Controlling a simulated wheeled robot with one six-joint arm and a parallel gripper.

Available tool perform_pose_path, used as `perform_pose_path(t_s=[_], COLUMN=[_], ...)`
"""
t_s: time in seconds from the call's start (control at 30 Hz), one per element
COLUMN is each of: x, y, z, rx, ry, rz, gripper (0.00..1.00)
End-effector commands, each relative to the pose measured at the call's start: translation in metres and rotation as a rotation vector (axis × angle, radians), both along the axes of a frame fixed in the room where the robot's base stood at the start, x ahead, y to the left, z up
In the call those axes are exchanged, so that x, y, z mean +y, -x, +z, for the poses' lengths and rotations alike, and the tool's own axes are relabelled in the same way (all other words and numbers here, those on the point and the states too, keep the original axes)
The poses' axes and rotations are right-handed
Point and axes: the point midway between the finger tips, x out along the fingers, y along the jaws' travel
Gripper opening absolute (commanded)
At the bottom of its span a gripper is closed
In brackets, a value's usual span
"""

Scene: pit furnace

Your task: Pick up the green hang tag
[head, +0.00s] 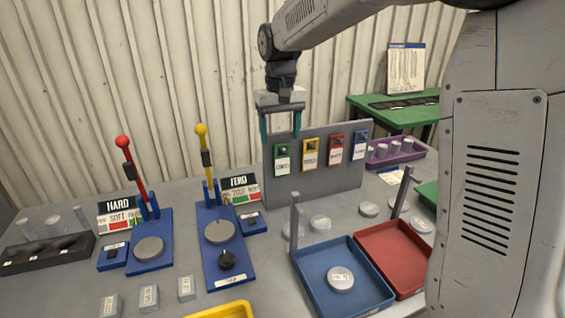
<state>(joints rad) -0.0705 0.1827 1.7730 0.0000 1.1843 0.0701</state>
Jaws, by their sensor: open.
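The green hang tag (282,159) hangs at the left end of a grey upright board (318,190), with a white label on its lower part. To its right on the same board hang a yellow tag (310,153), a red tag (335,148) and a blue tag (360,145). My gripper (282,138) points down with its two teal fingers apart, at the top left of the board. The fingers show to either side of the green tag and above it in the picture. Whether they touch the board I cannot tell. The gripper holds nothing visible.
Two blue testers with a red-knobbed lever (126,160) and a yellow-knobbed lever (204,150) stand left of the board. A blue tray (312,297) with a grey disc and a red tray (382,240) lie in front. A purple tray (410,155) stands right. Corrugated wall is behind.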

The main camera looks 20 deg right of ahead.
Motion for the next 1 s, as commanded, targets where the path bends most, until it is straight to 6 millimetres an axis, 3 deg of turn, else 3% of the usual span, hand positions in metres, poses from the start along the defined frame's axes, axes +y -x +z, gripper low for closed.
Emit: perform_pose_path(t_s=[0.5, 0.77, 0.8, 0.97, 1.0], x=[-0.006, -0.005, -0.005, -0.005, -0.005], y=[0.0, 0.0, 0.0, 0.0, 0.0], z=[-0.066, -0.07, -0.07, -0.07, -0.07], rx=[0.003, 0.001, 0.001, 0.001, 0.001], ry=[0.0, 0.0, 0.0, 0.0, 0.0], rz=[-0.001, 0.0, 0.0, 0.0, 0.0], gripper=[0.67, 0.67, 0.65, 0.2, 0.2])
